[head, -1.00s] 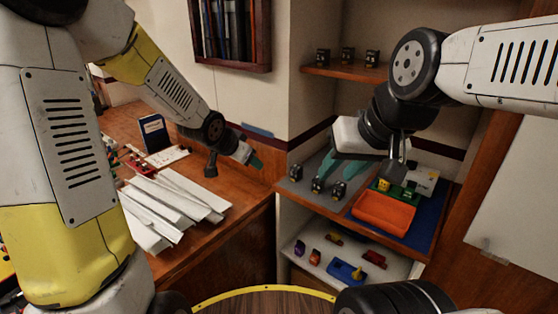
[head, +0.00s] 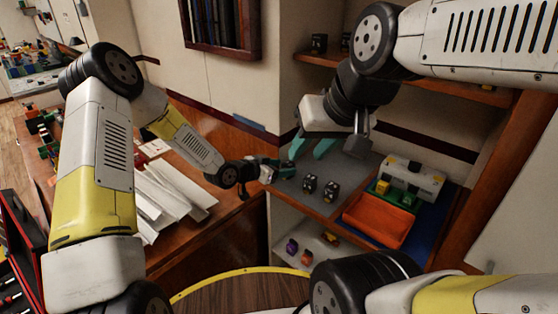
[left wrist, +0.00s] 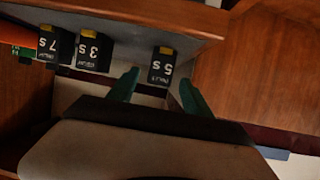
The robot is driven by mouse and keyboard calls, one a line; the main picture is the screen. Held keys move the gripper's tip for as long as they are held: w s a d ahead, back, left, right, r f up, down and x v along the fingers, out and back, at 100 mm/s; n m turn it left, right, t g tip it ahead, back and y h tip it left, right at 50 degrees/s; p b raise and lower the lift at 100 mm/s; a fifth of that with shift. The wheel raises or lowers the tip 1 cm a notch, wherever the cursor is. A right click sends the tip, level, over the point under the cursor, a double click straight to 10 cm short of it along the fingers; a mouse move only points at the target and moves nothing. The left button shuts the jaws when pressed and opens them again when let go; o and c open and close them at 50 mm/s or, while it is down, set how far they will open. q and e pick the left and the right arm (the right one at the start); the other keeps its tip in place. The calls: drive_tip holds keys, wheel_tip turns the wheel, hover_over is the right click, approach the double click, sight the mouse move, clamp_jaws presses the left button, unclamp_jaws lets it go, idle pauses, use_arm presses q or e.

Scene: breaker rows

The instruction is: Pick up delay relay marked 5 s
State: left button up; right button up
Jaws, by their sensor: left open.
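The delay relay marked 5 s (left wrist: 161,67) is a small black block with a yellow patch, its label upside down in the left wrist view. It sits on the grey shelf mat (head: 352,178). My left gripper (head: 288,168) is open, its teal fingertips (left wrist: 158,76) on either side of the relay in that picture; contact cannot be told. In the head view this gripper largely hides the relay. Relays marked 3 s (left wrist: 94,50) and 7 s (left wrist: 53,44) stand in the same row. My right gripper (head: 311,147) is open and empty above the mat.
An orange tray (head: 376,221) and a grey device (head: 412,177) are right of the mat. More relays (head: 319,43) stand on the upper shelf, partly behind my right arm. Small coloured parts (head: 306,257) lie on the lower shelf. White strips (head: 165,195) cover the bench at left.

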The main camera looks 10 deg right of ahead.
sight(285, 166)
use_arm(q)
drive_tip(key=x, duration=0.3)
drive_tip(key=shift+w+d+f, duration=0.1)
drive_tip(key=shift+d+f, duration=0.05)
drive_tip(key=shift+d, duration=0.15)
clamp_jaws()
